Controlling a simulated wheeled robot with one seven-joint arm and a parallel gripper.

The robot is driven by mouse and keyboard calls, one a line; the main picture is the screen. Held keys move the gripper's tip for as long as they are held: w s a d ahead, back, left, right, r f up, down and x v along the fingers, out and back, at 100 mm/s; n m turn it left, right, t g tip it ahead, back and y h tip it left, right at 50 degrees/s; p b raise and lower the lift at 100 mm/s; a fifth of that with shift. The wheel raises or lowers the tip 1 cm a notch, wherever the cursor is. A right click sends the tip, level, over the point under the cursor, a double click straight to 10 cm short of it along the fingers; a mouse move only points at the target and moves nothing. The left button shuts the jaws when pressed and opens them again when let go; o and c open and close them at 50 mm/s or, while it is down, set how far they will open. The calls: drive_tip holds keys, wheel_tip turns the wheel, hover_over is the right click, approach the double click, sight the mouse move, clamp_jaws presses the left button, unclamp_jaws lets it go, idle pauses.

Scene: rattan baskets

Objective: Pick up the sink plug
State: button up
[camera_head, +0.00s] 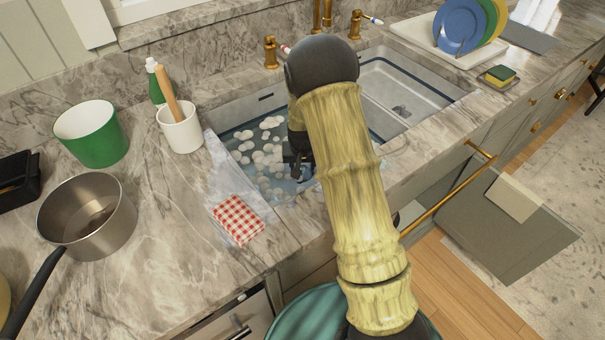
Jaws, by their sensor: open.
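The double sink is set in the marble counter. Its left basin (247,180) holds bluish water with clumps of white suds. Its right basin (372,90) looks empty, with a small dark round fitting (400,111) on its floor; I cannot tell whether this is a drain or a plug. I cannot make out a sink plug in the left basin, where suds and my arm cover part of the view. My gripper (297,172) is open and points down over the left basin, close to the water. Its fingertips are small and dark, and nothing shows between them.
A red checked cloth (238,219) lies at the left basin's front left corner. A white cup (180,130), green pot (92,136) and steel saucepan (88,222) stand left. Brass taps (271,52) rise behind the sink. Plates (461,27) and a sponge (501,74) are right.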

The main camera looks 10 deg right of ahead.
drive_tip(key=shift+x, duration=1)
drive_tip(key=shift+w, duration=0.1)
clamp_jaws()
drive_tip(key=shift+r, duration=0.15)
wheel_tip(320, 180, up, 10)
idle(0.4)
